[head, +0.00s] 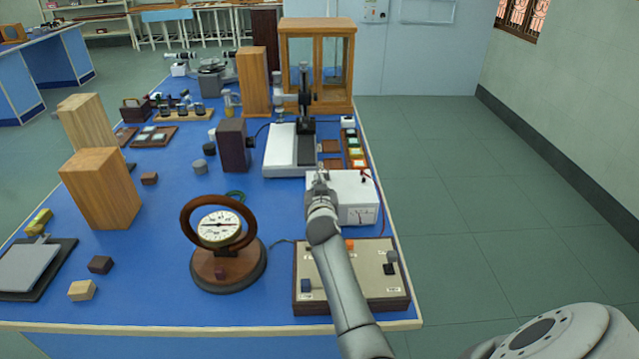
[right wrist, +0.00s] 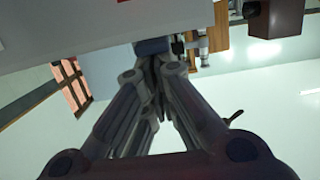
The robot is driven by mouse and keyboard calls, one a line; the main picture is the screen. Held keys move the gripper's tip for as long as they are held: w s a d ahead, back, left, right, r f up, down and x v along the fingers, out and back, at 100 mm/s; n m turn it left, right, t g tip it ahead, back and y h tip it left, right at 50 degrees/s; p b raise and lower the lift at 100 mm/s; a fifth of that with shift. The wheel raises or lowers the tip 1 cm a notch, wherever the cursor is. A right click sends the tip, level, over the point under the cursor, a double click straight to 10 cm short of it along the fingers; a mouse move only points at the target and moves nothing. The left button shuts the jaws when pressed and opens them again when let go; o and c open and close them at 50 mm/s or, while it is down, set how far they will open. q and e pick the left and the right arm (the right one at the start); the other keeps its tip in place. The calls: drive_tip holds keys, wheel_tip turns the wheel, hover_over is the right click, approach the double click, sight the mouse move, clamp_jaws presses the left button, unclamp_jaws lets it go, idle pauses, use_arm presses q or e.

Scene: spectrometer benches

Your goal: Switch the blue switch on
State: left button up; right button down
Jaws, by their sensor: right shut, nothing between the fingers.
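A cream switch panel (head: 365,285) in a dark wooden frame lies at the bench's near right corner. A dark blue switch (head: 306,286) is at its near left; whether it is on cannot be told. My right gripper (head: 320,176) is shut and empty, beyond the panel at the left end of a white meter box (head: 352,184). In the right wrist view, the shut fingertips (right wrist: 156,58) are close to a small blue-grey block (right wrist: 152,46) by a pale box edge; contact cannot be told. My right forearm crosses over the panel and hides part of it. My left gripper is out of view.
An orange switch (head: 350,244) and a dark switch (head: 389,269) are also on the panel. A round dial gauge (head: 220,228) on a wooden base stands to its left. A white instrument (head: 290,150) stands behind the meter box. Floor (head: 470,210) is clear to the right.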

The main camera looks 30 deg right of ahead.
drive_tip(key=r+p, duration=0.2)
drive_tip(key=r, duration=0.1)
drive_tip(key=r+p, duration=0.1)
drive_tip(key=shift+w+d+r, duration=0.2)
drive_tip(key=shift+w+d, duration=0.05)
drive_tip(key=r+b+v, duration=0.1)
drive_tip(key=v, duration=0.9)
drive_tip(key=shift+w+r, duration=0.15)
drive_tip(key=shift+r, duration=0.05)
drive_tip(key=shift+d, duration=0.1)
drive_tip(key=shift+f, duration=0.1)
